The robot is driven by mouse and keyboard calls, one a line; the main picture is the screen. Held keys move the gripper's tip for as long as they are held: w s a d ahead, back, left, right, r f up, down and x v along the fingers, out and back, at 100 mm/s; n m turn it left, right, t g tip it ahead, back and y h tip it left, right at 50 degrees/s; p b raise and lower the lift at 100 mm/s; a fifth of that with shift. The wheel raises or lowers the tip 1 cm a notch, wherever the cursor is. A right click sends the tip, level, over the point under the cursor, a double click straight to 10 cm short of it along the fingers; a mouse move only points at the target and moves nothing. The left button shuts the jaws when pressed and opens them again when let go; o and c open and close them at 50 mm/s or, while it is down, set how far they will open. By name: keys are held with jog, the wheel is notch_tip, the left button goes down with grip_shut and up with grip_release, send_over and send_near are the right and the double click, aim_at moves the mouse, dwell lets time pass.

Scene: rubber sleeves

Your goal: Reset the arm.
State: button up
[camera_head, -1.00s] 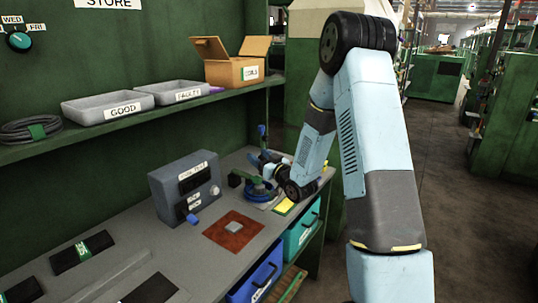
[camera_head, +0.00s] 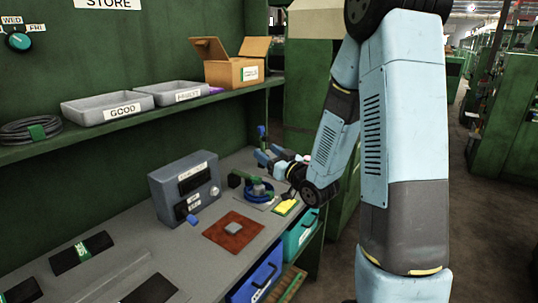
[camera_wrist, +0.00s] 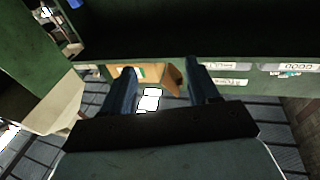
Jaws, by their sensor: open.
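My arm stretches over the right end of the grey bench (camera_head: 130,222) in the head view. My gripper (camera_head: 266,157) is at its end, with blue fingers pointing left, just above and behind a round blue stand (camera_head: 260,190). In the wrist view my gripper (camera_wrist: 158,72) shows two dark fingers set well apart, with nothing between them. The cardboard box (camera_wrist: 172,78) and labelled trays on the shelf show beyond the fingers.
A grey meter box (camera_head: 186,188), a red-brown mat (camera_head: 233,231) with a grey block, and a yellow note (camera_head: 285,207) are on the bench. Above, the shelf holds the GOOD tray (camera_head: 114,105), another tray (camera_head: 181,92) and the open cardboard box (camera_head: 233,70). Drawers sit below.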

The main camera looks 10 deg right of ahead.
dwell(0.3)
jog(key=s+d+r+m+g+h, duration=0.25)
jog(key=d+r+g+h, duration=0.2)
jog(key=h, duration=0.25)
jog(key=s+r+m+g, duration=0.1)
jog(key=s+r+g, duration=0.2)
jog(key=s, duration=1.1)
jog(key=s+r+m+g+h, duration=0.1)
jog(key=s+r+g, duration=0.2)
jog(key=s, duration=1.1)
jog(key=shift+s+d+m+g+h, duration=0.2)
jog(key=shift+s+m+g+h, duration=0.15)
jog(key=shift+g, duration=0.4)
